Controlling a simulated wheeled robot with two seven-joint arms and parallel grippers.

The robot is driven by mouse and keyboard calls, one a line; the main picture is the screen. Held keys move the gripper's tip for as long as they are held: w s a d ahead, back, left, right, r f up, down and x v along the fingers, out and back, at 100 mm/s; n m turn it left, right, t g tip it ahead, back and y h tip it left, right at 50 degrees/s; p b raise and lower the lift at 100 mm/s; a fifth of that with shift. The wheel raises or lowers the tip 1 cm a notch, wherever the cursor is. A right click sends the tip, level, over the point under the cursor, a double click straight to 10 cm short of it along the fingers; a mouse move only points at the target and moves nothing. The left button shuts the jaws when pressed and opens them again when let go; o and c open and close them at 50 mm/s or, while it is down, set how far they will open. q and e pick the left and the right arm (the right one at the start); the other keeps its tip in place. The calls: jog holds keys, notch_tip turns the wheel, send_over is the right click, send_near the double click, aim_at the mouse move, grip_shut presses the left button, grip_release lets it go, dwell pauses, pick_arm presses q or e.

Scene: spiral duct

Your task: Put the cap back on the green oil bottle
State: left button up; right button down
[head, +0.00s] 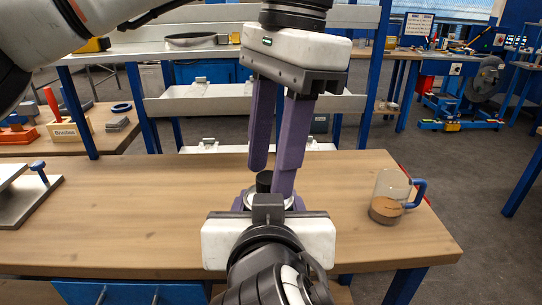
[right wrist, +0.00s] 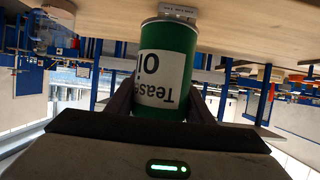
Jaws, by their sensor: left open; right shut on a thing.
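The green oil bottle (right wrist: 178,40) stands between the fingers of my right gripper (right wrist: 160,98), which is shut on it. The wrist picture is upside down, with the bottle's base towards the table. In the head view only the bottle's silvery top rim (head: 256,202) shows behind my right gripper. A small dark cylinder (head: 264,180) shows above that rim. It looks like the cap, but I cannot tell whether it is seated. My left gripper (head: 273,178) points down from above with its purple fingers open, its tips beside or behind the dark cylinder.
A clear jug with brown contents (head: 387,205) and a blue handle stands at the right of the wooden table (head: 130,225). A grey plate with a blue knob (head: 30,195) is at the left. Shelves (head: 220,104) stand behind.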

pick_arm(q)
jog(key=n, duration=0.2)
jog(key=r+n, duration=0.1)
jog(key=n, duration=0.4)
jog(key=r+n, duration=0.1)
jog(key=n, duration=0.1)
jog(key=shift+n, duration=0.4)
jog(key=n, duration=0.3)
jog(key=r+n, duration=0.1)
jog(key=n, duration=0.2)
jog(key=shift+a+n+h, duration=0.1)
jog(key=shift+n+h, duration=0.2)
jog(key=shift+h, duration=0.1)
jog(key=n, duration=0.2)
jog(key=r+n, duration=0.1)
jog(key=n, duration=0.5)
jog(key=shift+r+n, duration=0.3)
jog(key=shift+r, duration=0.1)
jog(key=n, duration=0.4)
jog(key=shift+r, duration=0.4)
jog(key=n, duration=0.4)
jog(key=shift+r+n+t, duration=0.3)
jog(key=shift+r+n, duration=0.1)
jog(key=n, duration=0.3)
jog(key=r+n, duration=0.1)
jog(key=n, duration=0.2)
jog(key=shift+r+h, duration=0.1)
jog(key=shift+h, duration=0.3)
